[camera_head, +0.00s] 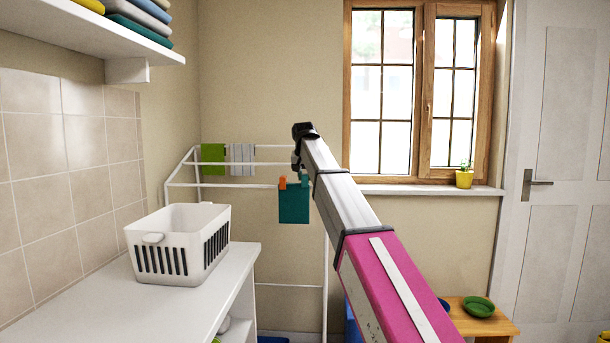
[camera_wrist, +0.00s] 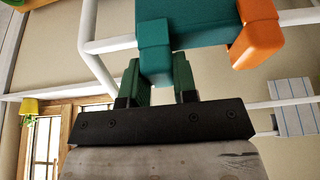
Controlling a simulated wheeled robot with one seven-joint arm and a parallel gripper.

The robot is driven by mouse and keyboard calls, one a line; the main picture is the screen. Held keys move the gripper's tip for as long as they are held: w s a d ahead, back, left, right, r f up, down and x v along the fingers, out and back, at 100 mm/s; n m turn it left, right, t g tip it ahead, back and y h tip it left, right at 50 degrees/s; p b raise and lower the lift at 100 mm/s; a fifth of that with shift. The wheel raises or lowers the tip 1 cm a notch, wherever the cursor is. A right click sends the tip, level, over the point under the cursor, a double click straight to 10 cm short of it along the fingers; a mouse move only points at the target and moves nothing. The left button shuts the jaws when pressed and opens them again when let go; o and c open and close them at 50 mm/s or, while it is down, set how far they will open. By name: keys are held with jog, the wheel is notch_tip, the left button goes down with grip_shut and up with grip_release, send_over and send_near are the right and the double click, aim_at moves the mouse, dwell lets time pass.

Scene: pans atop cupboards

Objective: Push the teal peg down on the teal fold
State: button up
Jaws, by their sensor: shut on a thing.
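The teal fold (camera_head: 294,206) is a cloth hanging from the front rail of the white drying rack; part of it shows at the top of the wrist view (camera_wrist: 190,18). The teal peg (camera_wrist: 155,50) is a blocky piece at the fold's top edge, beside the rail end. My gripper (camera_wrist: 160,75) is shut on the peg, one dark green finger on each side. In the head view my gripper (camera_head: 298,165) is at the fold's upper right, partly hidden by my wrist. How far the peg sits over the fold I cannot tell.
An orange peg (camera_head: 282,183) grips the same fold to the left. A green cloth (camera_head: 212,160) and a striped cloth (camera_head: 242,163) hang on the rear rail. A white basket (camera_head: 180,243) stands on the counter at left. The window (camera_head: 415,90) is behind my arm.

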jog(key=shift+f, duration=0.35)
